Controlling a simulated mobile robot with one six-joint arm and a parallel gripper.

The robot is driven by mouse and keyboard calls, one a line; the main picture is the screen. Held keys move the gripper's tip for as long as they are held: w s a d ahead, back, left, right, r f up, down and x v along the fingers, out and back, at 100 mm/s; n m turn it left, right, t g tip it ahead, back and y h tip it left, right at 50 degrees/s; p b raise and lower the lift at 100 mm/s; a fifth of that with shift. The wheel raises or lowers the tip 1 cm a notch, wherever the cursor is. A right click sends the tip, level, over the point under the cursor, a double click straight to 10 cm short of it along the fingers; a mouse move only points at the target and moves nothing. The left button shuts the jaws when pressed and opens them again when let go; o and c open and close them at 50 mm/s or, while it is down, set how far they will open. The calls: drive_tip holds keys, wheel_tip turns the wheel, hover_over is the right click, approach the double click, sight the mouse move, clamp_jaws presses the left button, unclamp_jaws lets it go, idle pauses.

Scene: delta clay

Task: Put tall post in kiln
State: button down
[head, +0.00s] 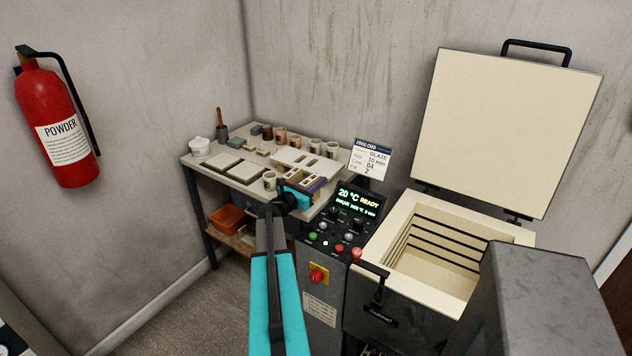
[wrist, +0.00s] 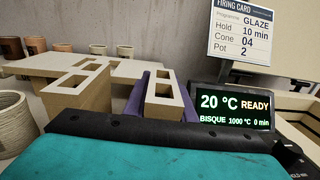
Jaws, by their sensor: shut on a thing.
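My gripper (wrist: 163,102) is shut on a beige post (wrist: 163,112) with rectangular holes in its top, between two purple fingers in the wrist view. In the head view, my gripper (head: 312,186) is over the right end of the worktable, and the held post is hard to make out there. Another beige holed post (wrist: 82,92) stands just left of the fingers. The kiln (head: 400,225) stands to the right of the table. Its lid (head: 512,130) is raised, and the part of its chamber that I see looks empty.
The worktable (head: 226,172) holds several cups, tiles and a white pot (head: 200,147). Between table and kiln stands a control panel (head: 350,215), its display reading 20 °C READY. A firing card (head: 370,160) rises behind it. A red extinguisher (head: 58,125) hangs at left.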

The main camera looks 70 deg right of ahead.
drive_tip(key=shift+f, duration=0.2)
drive_tip(key=c, duration=1.5)
unclamp_jaws()
drive_tip(key=shift+r, duration=0.1)
drive_tip(key=b+v, duration=0.3)
drive_tip(key=v, duration=1)
drive_tip(key=shift+w+a, duration=0.25)
drive_tip(key=shift+a, duration=0.1)
